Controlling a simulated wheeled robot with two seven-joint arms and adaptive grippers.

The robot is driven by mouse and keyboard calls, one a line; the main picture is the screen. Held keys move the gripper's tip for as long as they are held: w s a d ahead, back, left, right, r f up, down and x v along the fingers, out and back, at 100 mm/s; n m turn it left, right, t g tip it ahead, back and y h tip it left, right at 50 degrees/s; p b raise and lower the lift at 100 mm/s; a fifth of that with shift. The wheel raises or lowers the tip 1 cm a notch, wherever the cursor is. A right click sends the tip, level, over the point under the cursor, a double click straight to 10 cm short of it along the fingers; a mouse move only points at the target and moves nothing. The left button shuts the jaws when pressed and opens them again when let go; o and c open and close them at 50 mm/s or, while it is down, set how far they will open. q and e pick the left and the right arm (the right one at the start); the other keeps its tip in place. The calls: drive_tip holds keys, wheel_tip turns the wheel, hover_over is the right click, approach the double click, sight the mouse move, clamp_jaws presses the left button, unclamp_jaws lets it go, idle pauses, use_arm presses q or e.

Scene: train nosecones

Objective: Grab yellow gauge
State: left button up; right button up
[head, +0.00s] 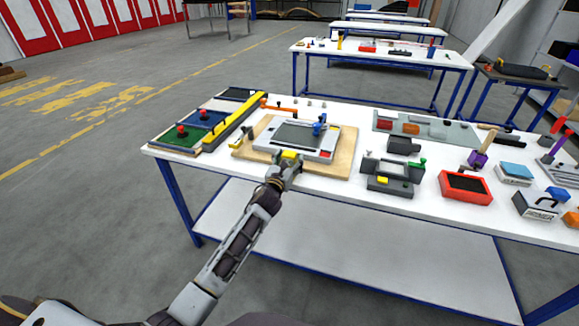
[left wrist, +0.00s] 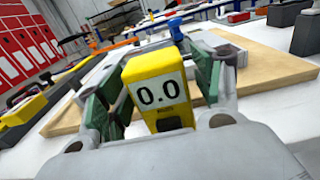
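The yellow gauge (left wrist: 158,92) shows large in the left wrist view, its white display reading 0.0 and facing my camera. In the head view the gauge (head: 290,155) is a small yellow block at the near edge of a grey device on a wooden board. My left gripper (head: 287,172) reaches it from the near side. In the left wrist view the green-padded fingers of my left gripper (left wrist: 160,85) stand on either side of the gauge, apart from each other, with a narrow gap at its left. My right gripper is out of view.
The wooden board (head: 338,163) lies on a white table (head: 415,212). A black-and-grey fixture (head: 390,187) and a red box (head: 465,189) stand to the right. A blue knob (head: 319,125) rises from the device.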

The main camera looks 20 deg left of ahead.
use_arm(q)
drive_tip(key=c, duration=0.9)
drive_tip(key=shift+c, duration=1)
drive_tip(key=shift+r, duration=0.1)
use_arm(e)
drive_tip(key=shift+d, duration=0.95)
use_arm(q)
drive_tip(key=shift+r, duration=0.1)
